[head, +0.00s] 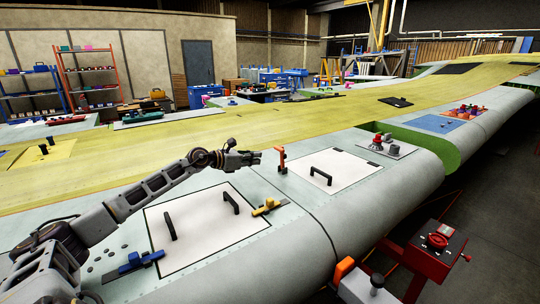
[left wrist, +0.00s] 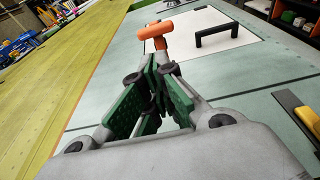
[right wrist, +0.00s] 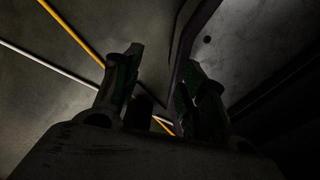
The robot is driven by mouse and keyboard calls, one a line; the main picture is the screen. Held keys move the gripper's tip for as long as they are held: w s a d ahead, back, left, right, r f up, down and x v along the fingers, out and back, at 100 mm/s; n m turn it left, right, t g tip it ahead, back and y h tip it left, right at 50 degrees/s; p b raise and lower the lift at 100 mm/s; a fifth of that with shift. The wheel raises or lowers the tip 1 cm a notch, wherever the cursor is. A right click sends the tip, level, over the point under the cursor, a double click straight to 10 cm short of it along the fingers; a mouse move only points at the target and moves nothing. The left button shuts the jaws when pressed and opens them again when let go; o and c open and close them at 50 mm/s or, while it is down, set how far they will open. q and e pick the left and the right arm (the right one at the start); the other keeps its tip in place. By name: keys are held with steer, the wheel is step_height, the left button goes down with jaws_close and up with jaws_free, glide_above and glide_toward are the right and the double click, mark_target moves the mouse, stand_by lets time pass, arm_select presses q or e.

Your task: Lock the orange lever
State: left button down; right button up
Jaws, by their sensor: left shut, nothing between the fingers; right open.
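The orange lever (head: 282,160) stands upright on the grey-green wing skin, beside the left edge of the farther white panel. In the left wrist view the orange lever (left wrist: 156,34) shows its T-shaped head just beyond the fingertips. My left gripper (head: 256,158) is shut and empty, a little to the left of the lever; it also shows in the left wrist view (left wrist: 152,72). I cannot tell whether its tips touch the lever. My right gripper (right wrist: 160,80) is open and empty in the dark right wrist view, away from the lever.
The farther white panel (head: 322,172) has a black handle (head: 320,176). The nearer white panel (head: 195,228) has two black handles, with a yellow latch (head: 268,207) and a blue latch (head: 135,262) at its edges. A red control box (head: 437,245) stands at lower right.

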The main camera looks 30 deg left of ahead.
mark_target(282, 158)
arm_select(q)
steer(key=shift+p+x, duration=0.5)
steer(key=shift+x, duration=1.1)
steer(key=w, duration=0.1)
steer(key=w+d+p, duration=0.1)
steer(key=w, duration=0.1)
steer(key=shift+w+d+r, duration=0.15)
steer(key=shift+w+d, duration=0.15)
steer(key=shift+w, duration=0.05)
arm_select(e)
steer(key=s+a+r, duration=0.1)
steer(key=a+r, duration=0.1)
steer(key=a, duration=0.1)
steer(key=shift+s+r, duration=0.2)
steer(key=shift+s, duration=0.15)
steer(key=shift+d, duration=0.1)
